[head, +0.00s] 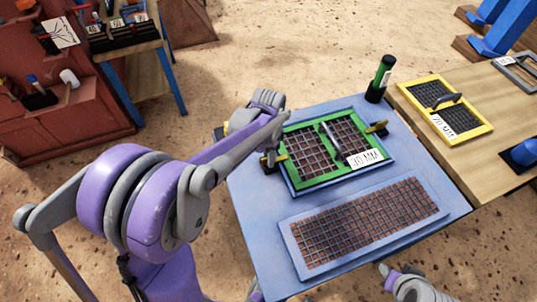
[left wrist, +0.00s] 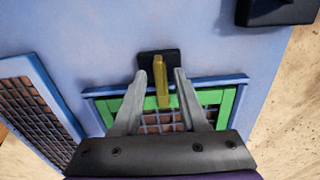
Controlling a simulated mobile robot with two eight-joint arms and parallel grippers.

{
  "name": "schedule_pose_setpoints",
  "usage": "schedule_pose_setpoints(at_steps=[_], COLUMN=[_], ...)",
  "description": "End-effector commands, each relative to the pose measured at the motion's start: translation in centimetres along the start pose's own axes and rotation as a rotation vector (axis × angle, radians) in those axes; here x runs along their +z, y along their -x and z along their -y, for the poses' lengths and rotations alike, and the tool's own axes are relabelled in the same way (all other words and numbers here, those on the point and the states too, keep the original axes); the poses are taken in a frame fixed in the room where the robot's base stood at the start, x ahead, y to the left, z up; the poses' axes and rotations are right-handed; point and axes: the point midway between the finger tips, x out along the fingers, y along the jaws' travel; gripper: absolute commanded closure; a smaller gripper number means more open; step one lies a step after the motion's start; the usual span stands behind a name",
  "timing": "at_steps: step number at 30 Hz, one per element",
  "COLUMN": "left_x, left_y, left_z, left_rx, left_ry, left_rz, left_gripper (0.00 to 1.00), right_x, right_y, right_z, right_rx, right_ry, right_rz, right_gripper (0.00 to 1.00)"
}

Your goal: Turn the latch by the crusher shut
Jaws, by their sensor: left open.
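A yellow latch bar (left wrist: 163,88) on a black base (left wrist: 155,61) reaches over the blue rim onto a green-framed screen (left wrist: 222,97). My left gripper (left wrist: 160,72) is open, with one finger on each side of the bar; contact cannot be told. In the head view my left gripper (head: 272,150) is at the left edge of the green screen (head: 305,184), partly covering this latch. A second yellow latch (head: 378,127) is at the screen's right edge. A grey end of my right arm (head: 412,286) shows at the bottom; its jaws are unclear.
The screen has a handle (head: 329,137) and a "30 MM" label (head: 365,157). A bare mesh panel (head: 362,221) lies in front on the blue table (head: 262,240). A green cylinder (head: 380,78) stands behind. A yellow-framed screen (head: 446,106) lies on the wooden table at right.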

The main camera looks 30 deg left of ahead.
Motion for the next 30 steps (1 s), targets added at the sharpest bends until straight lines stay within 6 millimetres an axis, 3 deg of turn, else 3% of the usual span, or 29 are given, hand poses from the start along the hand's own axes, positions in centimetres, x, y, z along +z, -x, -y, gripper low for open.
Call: schedule_pose_setpoints(at_steps=[8,21,30], left_x=[0.0,0.0,0.0], left_y=[1.6,9.6,10.9], left_z=[0.0,0.0,0.0], left_rx=[0.0,0.0,0.0], left_ry=[0.001,0.0,0.0], left_rz=[0.0,0.0,0.0], left_gripper=[0.57,0.57,0.57], right_x=[-0.1,-0.7,-0.7], right_y=[0.2,0.9,1.0], right_z=[0.0,0.0,0.0], right_rx=[0.0,0.0,0.0], right_ry=[0.0,0.0,0.0], right_rz=[-0.001,-0.004,-0.004], right_gripper=[0.57,0.57,0.57])
